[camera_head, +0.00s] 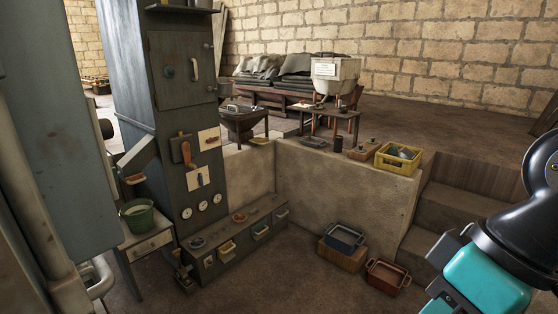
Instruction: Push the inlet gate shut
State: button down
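No part is plainly marked as the inlet gate, so I cannot tell which one it is. A tall grey-blue cabinet (180,115) stands at the left, with a closed door (182,68) in its upper part. Its front carries a wooden-handled lever (184,150) and a small switch plate (199,177). A pale slanted chute (136,155) sticks out on its left side. My gripper (440,270), teal and black, is at the lower right, far from the cabinet and touching nothing visible. Its fingertips are not clear.
A green bucket (137,215) stands on a small table by the cabinet. A low drawer unit (240,238) runs along the wall. The floor at front centre is clear.

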aim_at(260, 141)
jog(key=u, duration=0.2)
jog(key=i, duration=3.9)
jog(key=z, duration=0.2)
